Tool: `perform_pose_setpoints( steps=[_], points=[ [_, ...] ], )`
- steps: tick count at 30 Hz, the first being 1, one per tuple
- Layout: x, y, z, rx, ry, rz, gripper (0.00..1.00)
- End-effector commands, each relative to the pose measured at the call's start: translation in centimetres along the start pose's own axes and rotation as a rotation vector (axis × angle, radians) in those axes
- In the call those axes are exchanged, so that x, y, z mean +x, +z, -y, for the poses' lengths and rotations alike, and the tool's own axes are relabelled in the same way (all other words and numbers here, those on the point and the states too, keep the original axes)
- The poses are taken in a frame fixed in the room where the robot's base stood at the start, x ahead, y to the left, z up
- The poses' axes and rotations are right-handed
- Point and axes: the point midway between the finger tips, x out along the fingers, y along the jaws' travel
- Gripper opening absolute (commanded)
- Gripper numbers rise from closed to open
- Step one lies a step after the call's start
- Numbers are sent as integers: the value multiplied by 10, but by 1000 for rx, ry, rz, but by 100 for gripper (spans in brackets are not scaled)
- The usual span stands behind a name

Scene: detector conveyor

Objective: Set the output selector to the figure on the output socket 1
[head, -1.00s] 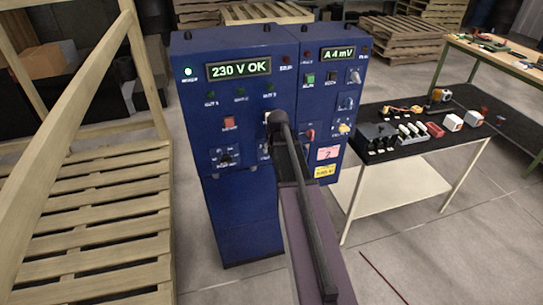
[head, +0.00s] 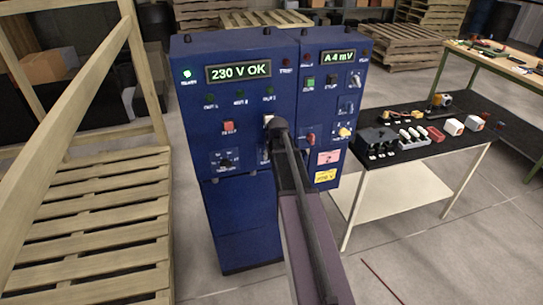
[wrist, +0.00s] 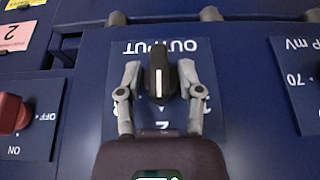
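The output selector, a black knob (wrist: 159,72) with a white line, shows in the wrist view on a blue plate with upside-down OUTPUT lettering. Its white line runs towards the figure 2 (wrist: 162,125) at the plate's lower edge. Another figure at the right is partly hidden by a finger. My gripper (wrist: 159,78) has one finger on each side of the knob, with visible gaps. In the head view my gripper (head: 272,124) is at the blue cabinet (head: 238,110) and hides the selector. A pink label (head: 328,158) with a 2 shows right of it. I cannot make out socket 1's figure.
A red switch (wrist: 10,113) and a mV selector plate (wrist: 300,75) flank the OUTPUT plate. The cabinet display (head: 238,73) reads 230 V OK. A black-topped table (head: 375,175) with parts stands at the right; wooden pallets (head: 95,220) stand at the left.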

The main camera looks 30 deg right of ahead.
Motion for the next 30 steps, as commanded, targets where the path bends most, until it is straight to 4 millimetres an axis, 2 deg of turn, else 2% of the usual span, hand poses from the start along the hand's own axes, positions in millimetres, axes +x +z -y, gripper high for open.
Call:
perform_pose_setpoints(
  steps=[14, 30],
  points=[
    [1, 1, 1, -35, 84, 1, 0],
    [5, 3, 4, -187, 447, 2, 0]
  ],
)
